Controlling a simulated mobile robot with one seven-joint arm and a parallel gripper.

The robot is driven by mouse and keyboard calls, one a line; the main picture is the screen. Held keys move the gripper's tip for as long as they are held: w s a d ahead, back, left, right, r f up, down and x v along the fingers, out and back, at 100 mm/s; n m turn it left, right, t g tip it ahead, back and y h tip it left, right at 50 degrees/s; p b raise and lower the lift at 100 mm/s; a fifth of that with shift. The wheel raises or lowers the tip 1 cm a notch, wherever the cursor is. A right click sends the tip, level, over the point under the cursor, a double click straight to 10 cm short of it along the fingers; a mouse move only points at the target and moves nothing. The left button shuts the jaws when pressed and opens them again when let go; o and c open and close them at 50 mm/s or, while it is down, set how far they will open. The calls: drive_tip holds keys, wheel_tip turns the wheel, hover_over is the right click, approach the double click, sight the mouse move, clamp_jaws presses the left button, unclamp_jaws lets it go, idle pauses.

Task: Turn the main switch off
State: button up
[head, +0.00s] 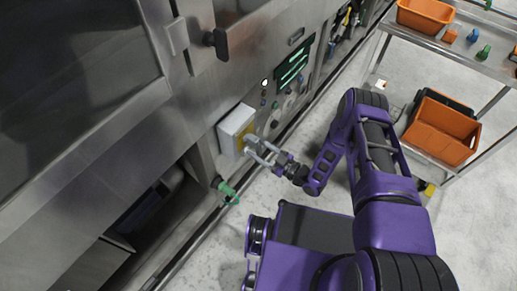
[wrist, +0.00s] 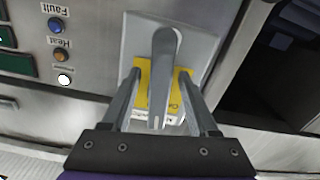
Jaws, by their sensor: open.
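The main switch is a pale grey box (head: 236,123) on the machine's metal front, with a yellow plate. In the wrist view, its grey lever handle (wrist: 164,60) runs up and down the picture over the yellow plate (wrist: 144,85). My gripper (head: 252,147) is at the box in the head view. In the wrist view, my gripper (wrist: 160,74) is open, with one finger on each side of the lever. I cannot tell whether either finger touches it. In the head view the lever is too small to make out.
A control panel with a green display (head: 292,68) and several buttons is beyond the box. A green-handled valve (head: 227,190) sticks out below. A metal trolley (head: 465,52) holds orange bins at the right. Fault (wrist: 56,25) and Heat (wrist: 61,56) lamps sit beside the switch.

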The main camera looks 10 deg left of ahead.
drive_tip(key=shift+a, duration=0.1)
clamp_jaws()
idle(1.4)
